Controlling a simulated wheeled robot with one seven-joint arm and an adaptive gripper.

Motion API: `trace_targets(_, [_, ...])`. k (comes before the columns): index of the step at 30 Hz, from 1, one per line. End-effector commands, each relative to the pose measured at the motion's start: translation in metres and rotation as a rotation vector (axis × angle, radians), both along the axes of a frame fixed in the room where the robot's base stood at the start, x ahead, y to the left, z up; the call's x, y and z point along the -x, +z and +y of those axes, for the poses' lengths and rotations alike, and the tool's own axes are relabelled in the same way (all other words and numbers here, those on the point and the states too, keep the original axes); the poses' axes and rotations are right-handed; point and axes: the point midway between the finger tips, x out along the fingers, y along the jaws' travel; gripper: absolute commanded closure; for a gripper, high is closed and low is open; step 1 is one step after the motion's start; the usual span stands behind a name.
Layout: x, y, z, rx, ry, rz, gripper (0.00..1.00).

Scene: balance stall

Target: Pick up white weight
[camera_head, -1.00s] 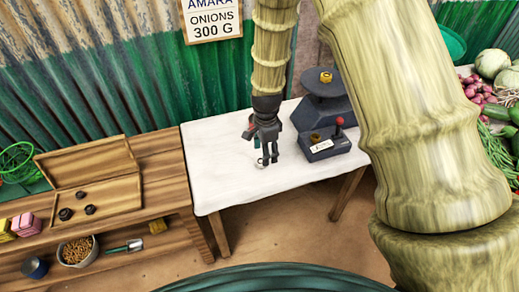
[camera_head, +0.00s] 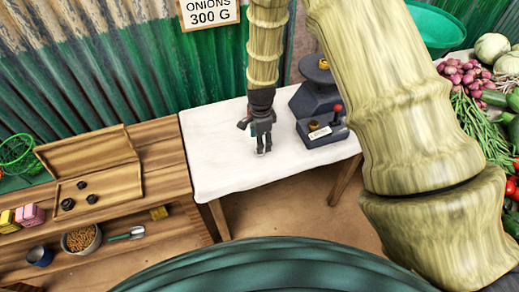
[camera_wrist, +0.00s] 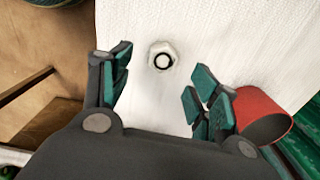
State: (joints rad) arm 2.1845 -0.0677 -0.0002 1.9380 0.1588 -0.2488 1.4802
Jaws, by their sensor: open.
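The white weight (camera_wrist: 162,57) is a small hexagonal nut shape with a dark ring on top. It sits on the white tablecloth in the wrist view. My gripper (camera_wrist: 160,75) is open and empty, with its teal-padded fingers apart. The weight lies just ahead of the gap between the fingertips, nearer the left finger, and neither finger appears to touch it. In the head view my gripper (camera_head: 261,148) hangs over the middle of the white-covered table (camera_head: 215,165). There the weight is not clearly visible, probably behind the gripper.
A red hollow cylinder (camera_wrist: 268,118) is close to the right finger in the wrist view. A dark scale (camera_head: 320,120) with brass weights stands right of my gripper. A wooden box (camera_head: 95,180) with dark weights is on the left bench. Vegetables (camera_head: 485,120) are at the right.

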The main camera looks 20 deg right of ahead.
Motion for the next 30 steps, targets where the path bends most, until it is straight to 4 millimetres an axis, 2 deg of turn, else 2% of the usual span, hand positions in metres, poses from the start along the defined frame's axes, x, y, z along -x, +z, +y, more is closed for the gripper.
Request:
trace_targets(12, [-0.003,-0.037,0.002,0.0,0.002,0.001,0.39])
trace_targets(23, [-0.003,-0.044,0.002,0.0,0.003,0.0,0.39])
trace_targets(24, [-0.003,-0.044,0.002,0.0,0.002,0.0,0.41])
trace_targets(26, [-0.003,-0.044,0.002,0.0,0.002,0.0,0.52])
trace_targets(30, [-0.003,-0.044,0.002,0.0,0.002,0.0,0.78])
